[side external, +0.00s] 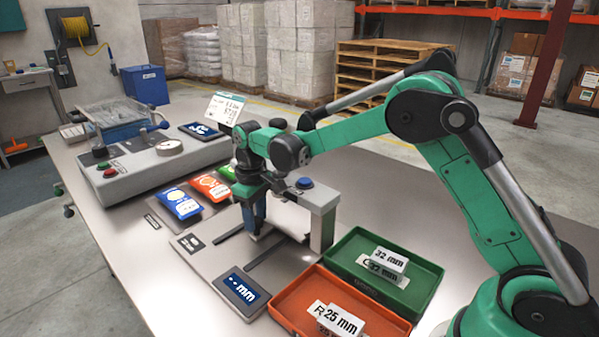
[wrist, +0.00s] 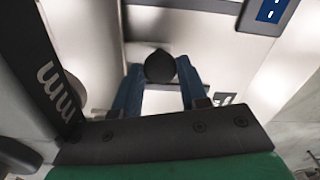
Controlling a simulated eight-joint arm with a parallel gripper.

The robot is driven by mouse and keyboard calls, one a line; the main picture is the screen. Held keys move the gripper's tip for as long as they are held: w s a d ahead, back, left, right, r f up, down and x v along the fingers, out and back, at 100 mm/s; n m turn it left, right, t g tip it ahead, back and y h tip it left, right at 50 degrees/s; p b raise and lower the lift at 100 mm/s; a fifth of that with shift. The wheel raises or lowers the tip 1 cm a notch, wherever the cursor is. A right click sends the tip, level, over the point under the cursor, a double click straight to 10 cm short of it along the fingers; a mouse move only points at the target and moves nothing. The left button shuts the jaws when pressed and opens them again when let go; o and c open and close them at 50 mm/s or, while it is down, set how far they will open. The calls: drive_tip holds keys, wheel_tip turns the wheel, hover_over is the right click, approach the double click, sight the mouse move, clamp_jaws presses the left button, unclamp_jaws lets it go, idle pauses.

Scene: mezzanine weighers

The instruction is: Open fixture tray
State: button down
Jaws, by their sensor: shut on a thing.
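The fixture (side external: 322,215) is a grey bridge-shaped stand with a blue button on top, on a grey base plate with two dark slots. A pale fixture tray (side external: 288,219) lies under the bridge, partly hidden by my gripper. My gripper (side external: 257,234), with blue fingers, points down at the tray's front side. In the wrist view, the fingers of my gripper (wrist: 160,82) are shut around a round black knob (wrist: 160,67). The knob stands over a pale surface. In the side view the knob is hidden. I cannot tell how far the tray is open.
A dark display (side external: 243,291) sits on the base's front corner. A red tray (side external: 290,297) and a green tray (side external: 400,300) with labelled blocks stand to the right. Blue, orange and green packets (side external: 181,205) and a grey weigher (side external: 150,160) are to the left.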

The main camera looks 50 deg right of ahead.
drive_tip(key=shift+a, duration=0.1)
idle(0.4)
drive_tip(key=a, duration=1)
drive_tip(key=shift+a, duration=0.3)
drive_tip(key=shift+w, duration=0.1)
drive_tip(key=shift+c, duration=2.3)
unclamp_jaws()
drive_tip(key=shift+r, duration=2.85)
drive_tip(key=shift+d, duration=0.1)
